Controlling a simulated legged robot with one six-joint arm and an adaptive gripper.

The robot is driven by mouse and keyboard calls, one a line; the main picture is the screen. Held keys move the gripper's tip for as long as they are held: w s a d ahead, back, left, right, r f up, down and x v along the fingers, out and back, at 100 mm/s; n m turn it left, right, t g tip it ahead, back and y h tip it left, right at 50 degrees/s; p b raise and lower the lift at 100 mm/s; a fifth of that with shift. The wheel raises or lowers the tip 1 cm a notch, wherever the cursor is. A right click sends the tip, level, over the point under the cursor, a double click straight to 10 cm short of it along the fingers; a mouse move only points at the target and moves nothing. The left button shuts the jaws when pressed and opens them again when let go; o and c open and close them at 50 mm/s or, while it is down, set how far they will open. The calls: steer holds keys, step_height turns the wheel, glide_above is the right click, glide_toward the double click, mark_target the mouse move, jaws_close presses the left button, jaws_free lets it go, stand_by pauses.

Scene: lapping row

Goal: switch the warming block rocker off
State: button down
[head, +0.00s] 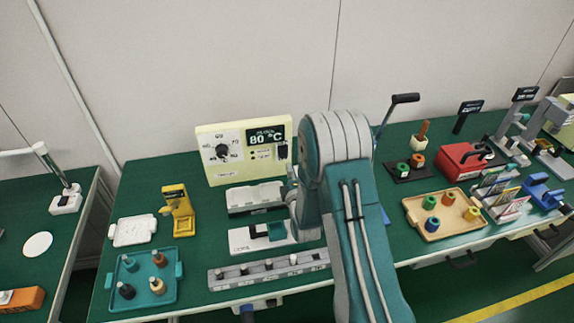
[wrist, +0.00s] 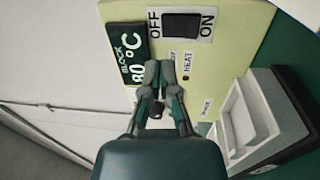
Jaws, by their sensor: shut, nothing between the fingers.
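The warming block's cream control panel (head: 208,165) stands at the back of the green bench, with a dial and a display reading 80 °C. Its dark rocker (head: 282,152) is at the panel's right side. In the wrist view the rocker (wrist: 181,25) sits between the OFF and ON labels; which side is pressed I cannot tell. My gripper (wrist: 160,70) is shut and empty in front of the panel, its tips below the rocker in that picture, beside the display (wrist: 133,60). In the head view my arm hides most of the gripper.
A pale block unit (head: 255,197) stands before the panel; it shows right of my gripper in the wrist view (wrist: 262,120). A yellow stand (head: 177,210) and a teal tray (head: 142,280) are left. A tan tray (head: 440,232) and red box (head: 460,162) are right.

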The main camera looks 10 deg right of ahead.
steer(key=s, duration=0.6)
steer(key=shift+s+r, duration=0.15)
steer(key=shift+r, duration=0.25)
steer(key=s+r+m+g, duration=0.2)
steer(key=r+m+g, duration=0.1)
steer(key=r+m, duration=0.3)
steer(key=s+r+m+g, duration=0.3)
steer(key=r+g, duration=0.1)
steer(key=r, duration=0.4)
steer(key=s+r+m+g, duration=0.3)
steer(key=s+m, duration=0.1)
steer(key=s, duration=0.7)
steer(key=s+r+m+g, duration=0.3)
steer(key=s+m, duration=0.2)
steer(key=s, duration=0.7)
steer(key=shift+s+g, duration=0.3)
steer(key=shift+g, duration=0.1)
